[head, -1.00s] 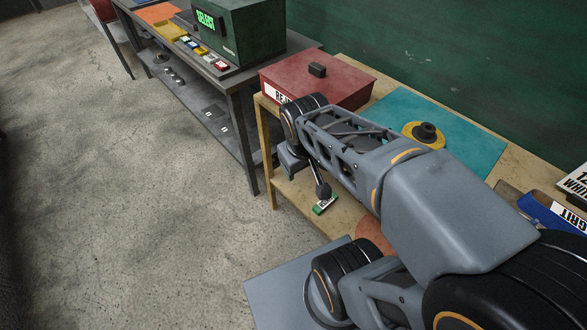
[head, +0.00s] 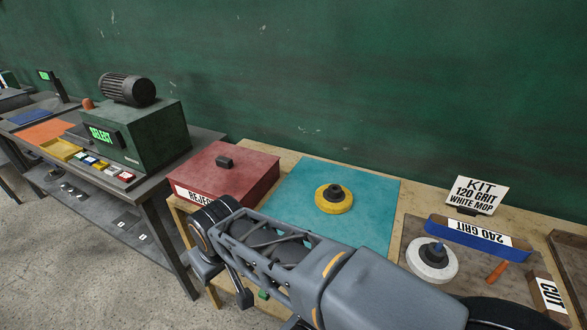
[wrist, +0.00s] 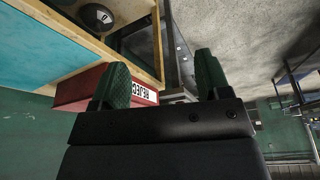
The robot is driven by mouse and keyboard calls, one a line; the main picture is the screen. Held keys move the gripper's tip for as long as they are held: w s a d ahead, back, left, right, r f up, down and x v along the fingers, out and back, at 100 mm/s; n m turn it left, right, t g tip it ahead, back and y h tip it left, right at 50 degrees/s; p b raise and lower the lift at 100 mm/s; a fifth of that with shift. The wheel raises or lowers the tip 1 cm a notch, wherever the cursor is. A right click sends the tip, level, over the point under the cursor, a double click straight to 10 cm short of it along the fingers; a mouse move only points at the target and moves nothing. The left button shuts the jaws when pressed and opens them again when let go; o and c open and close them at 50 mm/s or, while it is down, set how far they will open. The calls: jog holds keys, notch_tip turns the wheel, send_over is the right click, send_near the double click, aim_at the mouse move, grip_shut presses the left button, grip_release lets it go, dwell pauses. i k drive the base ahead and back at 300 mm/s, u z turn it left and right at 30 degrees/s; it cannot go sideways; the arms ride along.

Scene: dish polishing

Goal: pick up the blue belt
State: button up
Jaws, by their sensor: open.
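The blue belt (head: 465,238) is a curved blue strip with a white "240 GRIT" label. It stands on a brown mat (head: 409,229) at the right of the wooden bench in the head view. In the wrist view my gripper (wrist: 161,76) is open, with two green fingers apart and nothing between them. The wrist view faces the red box and bench edge; the belt does not show there. In the head view my arm lies across the front of the bench, left of the belt, and the fingers cannot be made out.
Near the belt are a white mop wheel (head: 432,263), an orange stick (head: 497,271), a "CUT" block (head: 549,296) and a kit sign (head: 473,193). A yellow wheel (head: 333,203) sits on a teal mat (head: 372,191). A red reject box (head: 248,170) stands left.

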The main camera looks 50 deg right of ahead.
aim_at(490, 242)
jog(key=z, duration=3.35)
